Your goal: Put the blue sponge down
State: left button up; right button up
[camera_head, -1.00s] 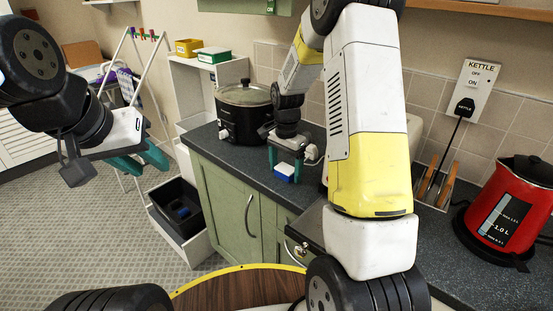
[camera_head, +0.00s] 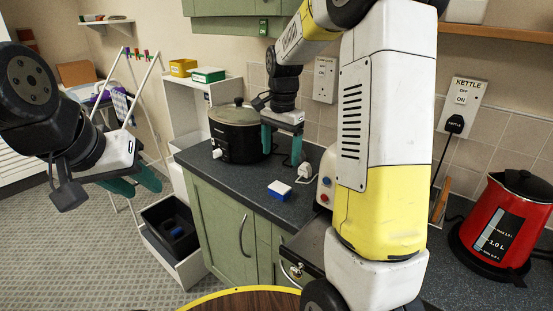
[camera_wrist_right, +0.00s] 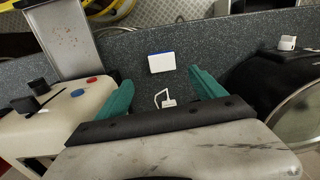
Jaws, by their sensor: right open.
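The blue sponge (camera_head: 280,190), with a white top, lies flat on the dark countertop near its front edge. It also shows in the right wrist view (camera_wrist_right: 162,62), beyond the fingertips and apart from them. My right gripper (camera_head: 281,146) is open and empty above the counter, higher than the sponge. Its teal fingers (camera_wrist_right: 162,88) stand wide apart in the wrist view. My left gripper (camera_head: 138,184) is at the left over the floor, with teal fingers apart and nothing between them.
A black slow cooker (camera_head: 238,132) stands left of the sponge. A white plug (camera_head: 305,171) lies behind it, and a cream toaster (camera_wrist_right: 60,115) is close by. A red kettle (camera_head: 504,222) stands at the right.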

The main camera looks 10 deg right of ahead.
jog(key=s+a+r+n+t+y, duration=0.1)
jog(key=s+r+n+t, duration=0.2)
jog(key=s, duration=0.8)
jog(key=s+a+r+n+t+y, duration=0.1)
jog(key=s+r+n, duration=0.5)
jog(key=s, duration=0.6)
jog(key=shift+n+t, duration=0.6)
jog(key=shift+t, duration=0.3)
jog(key=shift+r, duration=0.1)
